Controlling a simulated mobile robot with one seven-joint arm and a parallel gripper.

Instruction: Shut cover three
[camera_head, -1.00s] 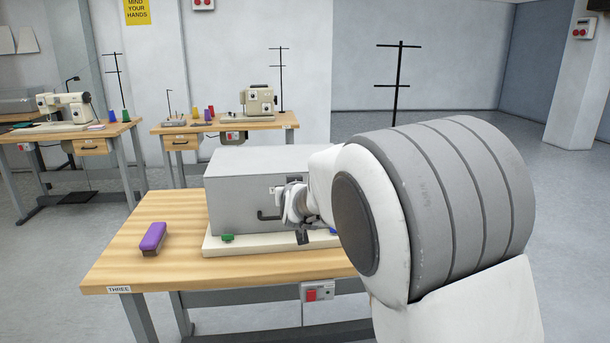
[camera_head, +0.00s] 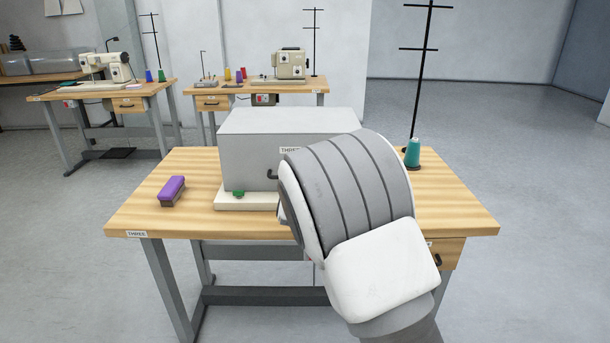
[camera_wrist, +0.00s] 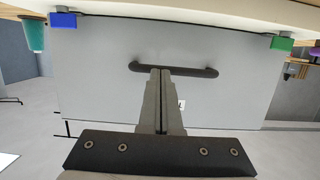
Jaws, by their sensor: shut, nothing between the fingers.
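Cover three (camera_head: 250,150) is a grey box-shaped cover labelled THREE, sitting level over a pale base (camera_head: 240,203) on the wooden table. No clear gap shows along the visible part of its lower edge. Its dark bar handle (camera_wrist: 190,71) is on the front face; only its left end shows in the head view (camera_head: 272,175). My gripper (camera_wrist: 160,72) is shut and empty, with its fingertips at the handle; I cannot tell whether they touch it. A blue block (camera_wrist: 63,19) and a green block (camera_wrist: 281,43) sit by the cover's lower corners. My arm hides the cover's front right in the head view.
The table (camera_head: 450,205) carries a purple brush-like object (camera_head: 172,190) at left and a teal thread cone (camera_head: 412,153) by a black stand (camera_head: 417,85) at right. Other sewing tables (camera_head: 100,90) stand behind. Floor at left and right is clear.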

